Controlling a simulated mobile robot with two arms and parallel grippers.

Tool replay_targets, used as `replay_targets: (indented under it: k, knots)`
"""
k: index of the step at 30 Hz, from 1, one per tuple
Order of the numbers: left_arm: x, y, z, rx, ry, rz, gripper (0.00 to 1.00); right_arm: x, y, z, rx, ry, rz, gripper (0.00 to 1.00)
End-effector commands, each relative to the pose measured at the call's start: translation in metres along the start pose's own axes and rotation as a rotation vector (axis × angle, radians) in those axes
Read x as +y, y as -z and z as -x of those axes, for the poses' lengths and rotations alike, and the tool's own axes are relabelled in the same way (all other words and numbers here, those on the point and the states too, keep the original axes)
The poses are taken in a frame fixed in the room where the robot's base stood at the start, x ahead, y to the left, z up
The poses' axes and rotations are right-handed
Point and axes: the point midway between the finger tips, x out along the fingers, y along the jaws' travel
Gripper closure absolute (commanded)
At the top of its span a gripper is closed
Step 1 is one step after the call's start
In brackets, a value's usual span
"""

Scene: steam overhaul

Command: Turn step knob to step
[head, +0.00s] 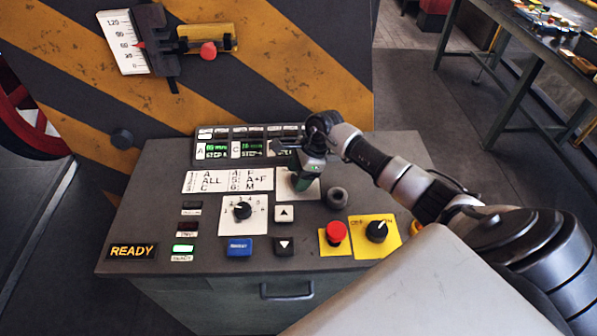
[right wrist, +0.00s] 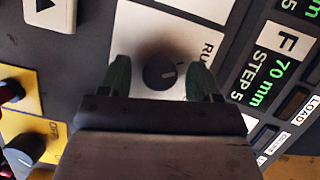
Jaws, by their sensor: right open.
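The plate's visible lettering begins "RU"; the rest is hidden. My right gripper (right wrist: 161,80) is open, with one green finger on each side of the knob and gaps between. In the head view my right gripper (head: 301,181) hangs over the same white plate (head: 311,191) and mostly covers the knob. My left gripper is not in view.
The console (head: 150,225) also holds a numbered black knob (head: 243,210), up and down arrow buttons (head: 284,214), a blue button (head: 238,247), a red button (head: 336,233), a yellow-plated knob (head: 377,231) and a dark round knob (head: 337,197). Green displays (head: 215,149) stand behind. A READY sign (head: 132,251) is lit.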

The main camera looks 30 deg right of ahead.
Motion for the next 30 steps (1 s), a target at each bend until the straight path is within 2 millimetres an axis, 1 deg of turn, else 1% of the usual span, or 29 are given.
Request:
replay_targets:
  k: [5, 6, 14, 15, 16, 23, 30]
  knots:
    - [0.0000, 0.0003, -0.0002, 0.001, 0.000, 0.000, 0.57, 0.0000, 0.0001, -0.0004, 0.000, 0.000, 0.000, 0.37]
    - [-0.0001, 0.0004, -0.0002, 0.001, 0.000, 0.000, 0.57, 0.0000, 0.0001, -0.0003, 0.000, 0.000, 0.000, 0.38]
    - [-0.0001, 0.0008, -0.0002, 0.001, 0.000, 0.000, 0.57, 0.0000, 0.0001, 0.0000, 0.000, 0.000, 0.000, 0.78]
    - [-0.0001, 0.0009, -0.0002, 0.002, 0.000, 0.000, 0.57, 0.0000, 0.0001, 0.0000, 0.000, 0.000, 0.000, 0.84]
    - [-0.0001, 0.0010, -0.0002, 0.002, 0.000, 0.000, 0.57, -0.0001, 0.0000, 0.0001, 0.000, 0.000, 0.000, 0.86]
    - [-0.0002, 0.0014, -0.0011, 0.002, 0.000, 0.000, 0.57, 0.0001, 0.0003, 0.0000, 0.000, 0.009, -0.019, 0.86]
    - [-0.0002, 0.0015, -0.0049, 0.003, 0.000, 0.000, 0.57, 0.0007, 0.0011, -0.0005, 0.002, 0.051, -0.121, 0.86]
